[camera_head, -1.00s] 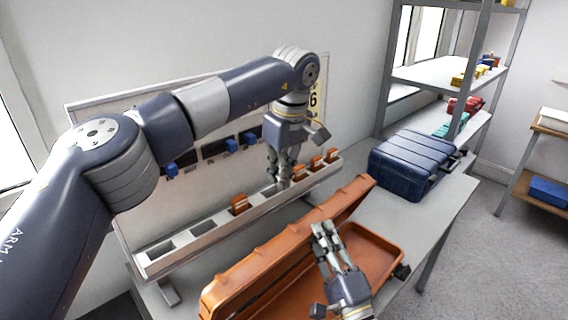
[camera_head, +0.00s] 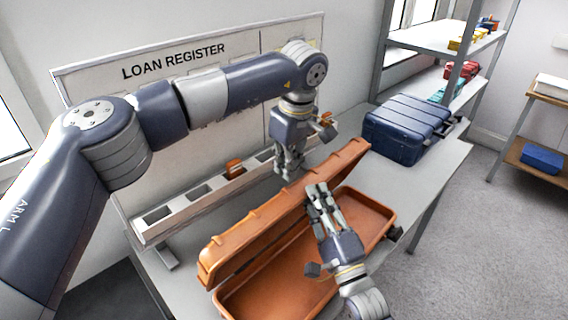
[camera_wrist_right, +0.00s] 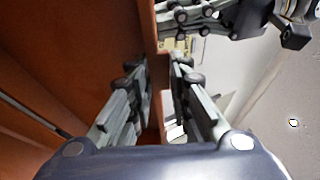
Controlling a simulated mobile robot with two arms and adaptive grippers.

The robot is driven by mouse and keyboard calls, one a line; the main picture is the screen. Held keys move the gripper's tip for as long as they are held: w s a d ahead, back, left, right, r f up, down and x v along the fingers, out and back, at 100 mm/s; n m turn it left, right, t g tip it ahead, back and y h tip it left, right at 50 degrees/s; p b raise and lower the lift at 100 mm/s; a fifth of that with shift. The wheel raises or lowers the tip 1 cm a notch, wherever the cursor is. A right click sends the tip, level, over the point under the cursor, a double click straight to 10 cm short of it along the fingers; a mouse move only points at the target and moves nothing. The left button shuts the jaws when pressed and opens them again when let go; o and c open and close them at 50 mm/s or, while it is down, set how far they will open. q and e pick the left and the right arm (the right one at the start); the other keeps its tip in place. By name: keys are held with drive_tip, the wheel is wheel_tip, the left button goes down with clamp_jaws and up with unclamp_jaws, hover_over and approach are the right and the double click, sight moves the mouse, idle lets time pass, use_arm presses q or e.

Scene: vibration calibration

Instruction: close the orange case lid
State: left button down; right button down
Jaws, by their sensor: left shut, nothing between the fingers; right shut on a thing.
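The orange case (camera_head: 385,208) stands on the table with its lid (camera_head: 235,245) raised and leaning open along the far side. My right gripper (camera_head: 316,190) is at the lid's upper edge. In the right wrist view the lid's edge (camera_wrist_right: 150,40) runs between the fingers of this gripper (camera_wrist_right: 160,70), which are shut on it. My left gripper (camera_head: 289,170) is shut and empty, just beyond the lid and in front of the slotted rail. Part of the case's inside is hidden by my right gripper and wrist.
A pale slotted rail (camera_head: 165,228) with an orange piece (camera_head: 233,168) stands behind the case, below a "LOAN REGISTER" board (camera_head: 90,85). A blue case (camera_head: 408,125) sits at the table's far right. The table (camera_head: 432,180) is bare beside it. Shelves stand beyond.

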use_arm(q)
drive_tip(key=shift+s+d, duration=0.35)
drive_tip(key=shift+d, duration=0.05)
use_arm(e)
drive_tip(key=shift+r, duration=0.2)
drive_tip(key=c, duration=1.6)
unclamp_jaws()
drive_tip(key=shift+s+f, duration=0.1)
drive_tip(key=shift+f, duration=0.05)
